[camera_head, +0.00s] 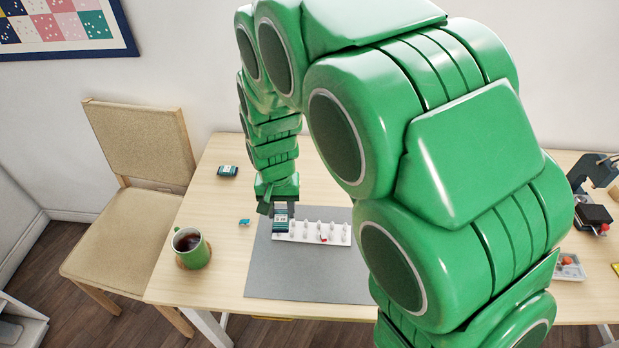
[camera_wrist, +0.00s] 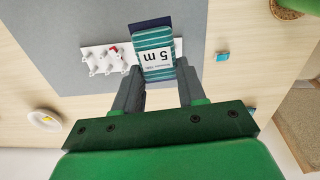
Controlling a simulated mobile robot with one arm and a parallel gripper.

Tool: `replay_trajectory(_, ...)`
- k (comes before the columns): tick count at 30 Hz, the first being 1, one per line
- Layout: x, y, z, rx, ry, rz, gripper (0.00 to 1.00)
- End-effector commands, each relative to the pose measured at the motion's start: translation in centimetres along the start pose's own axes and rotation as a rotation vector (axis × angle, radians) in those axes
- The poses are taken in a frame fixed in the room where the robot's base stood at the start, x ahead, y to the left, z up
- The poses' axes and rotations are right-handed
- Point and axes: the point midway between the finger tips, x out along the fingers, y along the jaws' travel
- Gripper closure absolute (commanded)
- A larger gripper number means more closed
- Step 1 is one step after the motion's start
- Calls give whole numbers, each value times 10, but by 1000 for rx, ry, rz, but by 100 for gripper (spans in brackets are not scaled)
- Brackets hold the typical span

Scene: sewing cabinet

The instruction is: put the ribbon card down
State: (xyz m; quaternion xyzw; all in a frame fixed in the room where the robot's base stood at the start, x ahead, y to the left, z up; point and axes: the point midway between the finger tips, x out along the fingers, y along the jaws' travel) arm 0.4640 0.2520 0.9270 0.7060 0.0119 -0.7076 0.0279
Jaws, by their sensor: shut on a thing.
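The ribbon card (camera_head: 281,222) is dark with teal stripes and a white label. In the wrist view the card (camera_wrist: 150,40) shows the label "5 m". My gripper (camera_head: 280,207) is shut on one end of it; its two fingers (camera_wrist: 160,72) sit on either side of the card in the wrist view. The card hangs at the left end of a white rack (camera_head: 325,234) with a row of pegs, which lies on a grey mat (camera_head: 300,275). I cannot tell whether the card touches the rack or mat.
A small teal piece (camera_head: 244,222) lies left of the mat. A green mug (camera_head: 190,248) of dark drink stands on a coaster at front left. The mat's front part is clear. My arm hides much of the table's right side.

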Motion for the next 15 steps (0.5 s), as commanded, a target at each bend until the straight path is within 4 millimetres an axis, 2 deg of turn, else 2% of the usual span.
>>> replay_trajectory(3, 0, 14, -33, 16, 4, -6, 88)
replay_trajectory(9, 2, 43, -79, 34, 3, -13, 88)
replay_trajectory(15, 2, 74, -118, 49, 9, -19, 88)
